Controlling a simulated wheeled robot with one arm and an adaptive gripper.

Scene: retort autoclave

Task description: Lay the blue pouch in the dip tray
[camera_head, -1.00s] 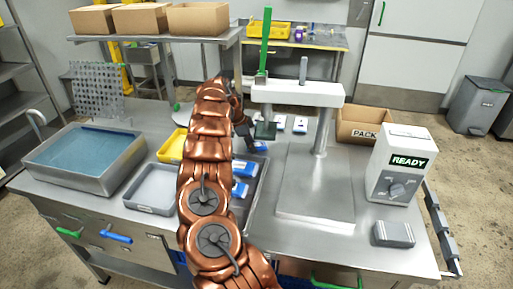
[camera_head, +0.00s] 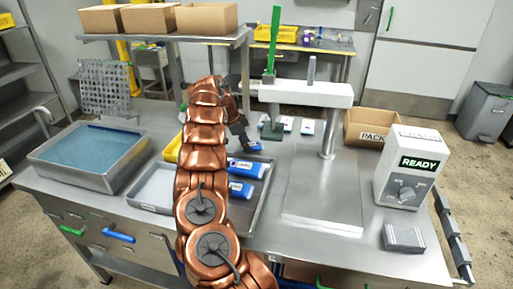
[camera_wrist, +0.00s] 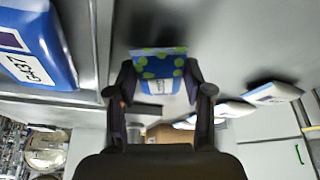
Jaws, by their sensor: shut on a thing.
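My gripper (camera_wrist: 158,80) is shut on a blue pouch (camera_wrist: 158,66) with green spots and a white label, seen between the fingertips in the wrist view. In the head view my gripper (camera_head: 241,137) is small and partly behind my arm, near a metal tray (camera_head: 262,190) of blue pouches. A large steel tray (camera_head: 52,178) with blue liquid stands at the left. A smaller grey tray (camera_head: 148,207) stands beside it, partly hidden by my arm. I cannot tell by label which is the dip tray.
Other blue pouches (camera_head: 247,168) lie in the metal tray; one (camera_wrist: 30,45) is close in the wrist view. A press (camera_head: 300,94) with a green lever stands to the right. Beyond are a carton (camera_head: 368,128) and a READY box (camera_head: 405,170). A yellow bin (camera_head: 172,148) is behind my arm.

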